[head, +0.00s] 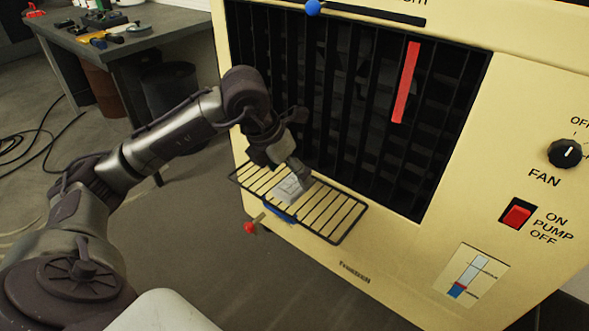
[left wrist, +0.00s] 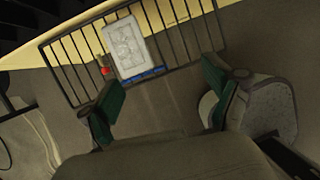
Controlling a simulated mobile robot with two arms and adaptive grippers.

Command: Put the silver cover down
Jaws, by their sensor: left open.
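The silver cover (head: 289,189), a small pale rectangular piece with a raised pattern, rests on the wire rack (head: 331,223) on the front of the cream machine. It also shows in the left wrist view (left wrist: 127,47), lying flat near a blue strip (left wrist: 142,76) at the rack's edge. My left gripper (head: 297,168) is right by the cover in the head view. In the left wrist view its two green-padded fingers (left wrist: 163,95) are wide apart with nothing between them, and the cover lies beyond them. My right gripper is not in view.
The cream machine (head: 385,251) has a dark grille (head: 340,100) behind the rack, and a fan knob (head: 565,153) and red pump switch (head: 517,214) at right. A red-tipped valve (head: 250,227) sticks out below the rack. A cluttered workbench (head: 150,40) stands at back left.

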